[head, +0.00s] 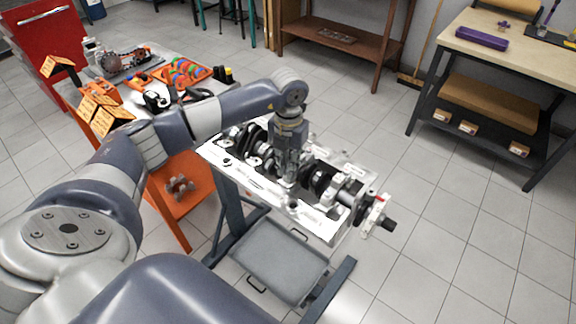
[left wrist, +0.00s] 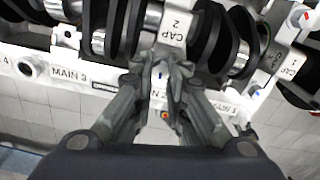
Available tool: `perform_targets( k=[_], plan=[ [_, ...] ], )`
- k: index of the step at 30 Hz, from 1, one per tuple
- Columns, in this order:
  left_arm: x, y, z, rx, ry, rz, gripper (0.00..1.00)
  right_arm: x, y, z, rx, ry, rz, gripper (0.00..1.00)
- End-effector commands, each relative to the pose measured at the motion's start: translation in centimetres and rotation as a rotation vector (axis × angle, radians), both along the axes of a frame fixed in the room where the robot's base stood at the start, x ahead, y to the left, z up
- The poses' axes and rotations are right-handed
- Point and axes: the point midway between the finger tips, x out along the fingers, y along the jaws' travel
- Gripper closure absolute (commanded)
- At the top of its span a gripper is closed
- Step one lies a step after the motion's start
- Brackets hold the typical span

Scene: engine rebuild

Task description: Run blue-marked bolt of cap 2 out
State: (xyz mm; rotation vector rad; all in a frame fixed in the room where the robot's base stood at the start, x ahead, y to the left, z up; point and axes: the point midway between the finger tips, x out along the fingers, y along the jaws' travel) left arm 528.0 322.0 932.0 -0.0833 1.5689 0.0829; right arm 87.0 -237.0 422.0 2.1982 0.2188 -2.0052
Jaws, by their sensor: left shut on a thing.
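The engine block (head: 345,222) with its crankshaft and bearing caps is on a stand, in the middle of the head view. My left gripper (head: 288,183) points down at the middle of the block. In the left wrist view its fingers (left wrist: 160,72) are closed together just below cap 2 (left wrist: 174,28), whose label faces the camera. A small blue mark shows between the fingers; the bolt they grip is mostly hidden by them. Cap 1 (left wrist: 290,68) is to the right. My right gripper is out of view.
A grey tray (head: 262,258) sits low on the stand, under the block. An orange cart (head: 172,200) with tools and parts is at the left. A workbench (head: 525,60) stands at the back right. The floor to the right of the stand is clear.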

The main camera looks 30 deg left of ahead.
Motion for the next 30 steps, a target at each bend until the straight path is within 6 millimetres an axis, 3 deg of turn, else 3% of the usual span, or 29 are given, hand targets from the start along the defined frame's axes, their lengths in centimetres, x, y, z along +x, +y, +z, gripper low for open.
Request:
perform_targets(
  k=[15, 30],
  plan=[
    [0.09, -0.12, -0.02, -0.002, -0.002, 0.332, 1.00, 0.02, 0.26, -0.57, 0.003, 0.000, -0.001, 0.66],
    [0.07, -0.13, -0.05, -0.001, -0.001, 0.390, 1.00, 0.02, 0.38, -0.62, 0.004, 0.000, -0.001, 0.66]
  ],
)
